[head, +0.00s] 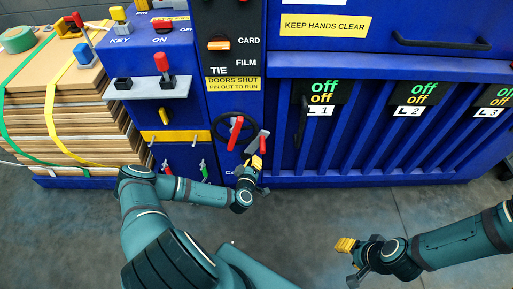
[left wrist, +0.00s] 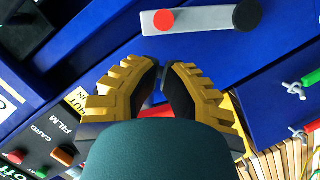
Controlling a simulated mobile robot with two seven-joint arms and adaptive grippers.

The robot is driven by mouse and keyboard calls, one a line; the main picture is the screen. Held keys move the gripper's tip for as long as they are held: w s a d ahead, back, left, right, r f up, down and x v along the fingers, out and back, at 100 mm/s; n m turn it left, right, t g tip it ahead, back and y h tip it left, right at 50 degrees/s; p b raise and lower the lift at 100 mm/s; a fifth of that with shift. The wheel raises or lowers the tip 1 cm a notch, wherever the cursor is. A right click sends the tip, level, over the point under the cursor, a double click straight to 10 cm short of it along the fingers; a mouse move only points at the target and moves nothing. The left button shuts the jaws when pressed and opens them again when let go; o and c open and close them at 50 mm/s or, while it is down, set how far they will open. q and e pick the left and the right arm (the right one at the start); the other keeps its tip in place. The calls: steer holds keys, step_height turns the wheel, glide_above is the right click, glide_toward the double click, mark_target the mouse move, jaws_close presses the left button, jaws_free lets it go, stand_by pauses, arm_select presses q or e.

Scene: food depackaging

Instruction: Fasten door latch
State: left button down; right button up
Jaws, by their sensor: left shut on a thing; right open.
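A red handle (head: 236,134) crosses a dark round wheel on the blue panel. Beside it is a grey latch lever (head: 252,143) with a red part near its upper end. My left gripper (head: 256,162) is at the panel just below this lever. In the left wrist view its yellow-backed fingers (left wrist: 162,85) are closed together, with a red piece (left wrist: 156,110) showing between them; most of what they hold is hidden, so I cannot tell exactly which part it is. My right gripper (head: 350,261) is open and empty above the floor at lower right.
Blue slatted doors (head: 400,130) with "off" signs fill the right. A grey bar (left wrist: 200,20) with red and black ends shows in the wrist view. The floor is clear.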

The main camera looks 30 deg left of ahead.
arm_select(q)
steer(key=shift+s+r+n+y, duration=0.3)
steer(key=shift+r+n, duration=0.1)
steer(key=shift+r, duration=0.25)
steer(key=shift+w, duration=0.1)
steer(key=b+x, duration=0.2)
steer(key=x, duration=0.8)
steer(key=shift+r, duration=0.1)
